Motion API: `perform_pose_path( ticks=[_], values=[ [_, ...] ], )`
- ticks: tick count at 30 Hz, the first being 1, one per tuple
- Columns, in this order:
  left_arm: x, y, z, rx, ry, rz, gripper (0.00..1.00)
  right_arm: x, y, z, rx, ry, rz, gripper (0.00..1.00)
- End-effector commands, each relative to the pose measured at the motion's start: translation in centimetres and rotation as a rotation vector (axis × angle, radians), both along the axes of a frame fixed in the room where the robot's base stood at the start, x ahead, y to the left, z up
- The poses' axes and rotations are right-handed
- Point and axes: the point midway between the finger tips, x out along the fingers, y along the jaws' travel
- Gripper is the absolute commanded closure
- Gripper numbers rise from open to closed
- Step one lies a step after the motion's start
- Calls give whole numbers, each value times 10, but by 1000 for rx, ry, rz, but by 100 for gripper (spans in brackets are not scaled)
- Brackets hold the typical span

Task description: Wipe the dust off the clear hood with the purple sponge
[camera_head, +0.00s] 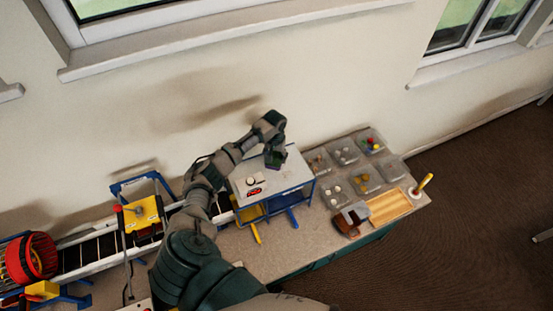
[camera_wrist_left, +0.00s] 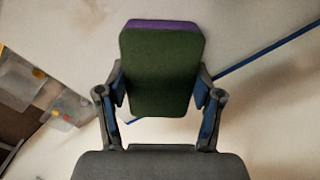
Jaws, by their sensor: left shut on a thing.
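The sponge (camera_wrist_left: 160,72) fills the middle of the left wrist view, with a dark green face and a purple edge at its far end. My left gripper (camera_wrist_left: 160,92) is shut on its two sides. In the head view the left gripper (camera_head: 276,146) is above the back right part of the hood, with the sponge (camera_head: 274,161) small and dark below it. The hood (camera_head: 285,181) has a pale top and blue edges; a blue edge shows in the wrist view too. I cannot tell whether the sponge touches it. My right gripper is not in view.
Clear trays (camera_head: 366,179) with small balls stand right of the hood, near a wooden slatted board (camera_head: 389,207) and a brown object (camera_head: 348,219). A conveyor (camera_head: 88,256), a yellow block (camera_head: 141,213) and a red drum (camera_head: 32,259) are left. The wall is close behind.

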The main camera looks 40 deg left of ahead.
Motion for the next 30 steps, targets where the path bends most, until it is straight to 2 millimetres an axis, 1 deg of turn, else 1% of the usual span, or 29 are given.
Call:
perform_pose_path(
  ticks=[4, 7, 14, 21, 25, 30],
  values=[
    [0, -1, 1, 1, 0, 0, 62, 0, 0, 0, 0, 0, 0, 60],
    [0, -1, 7, 0, -1, 0, 62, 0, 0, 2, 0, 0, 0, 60],
    [0, 0, 32, 2, -1, -1, 62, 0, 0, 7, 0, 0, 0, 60],
    [0, 0, 55, 0, -2, 0, 62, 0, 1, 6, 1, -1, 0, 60],
    [0, 0, 60, 0, 0, 0, 62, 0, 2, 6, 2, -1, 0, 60],
    [0, 0, 61, 0, 0, 0, 62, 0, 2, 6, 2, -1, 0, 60]
  ],
)
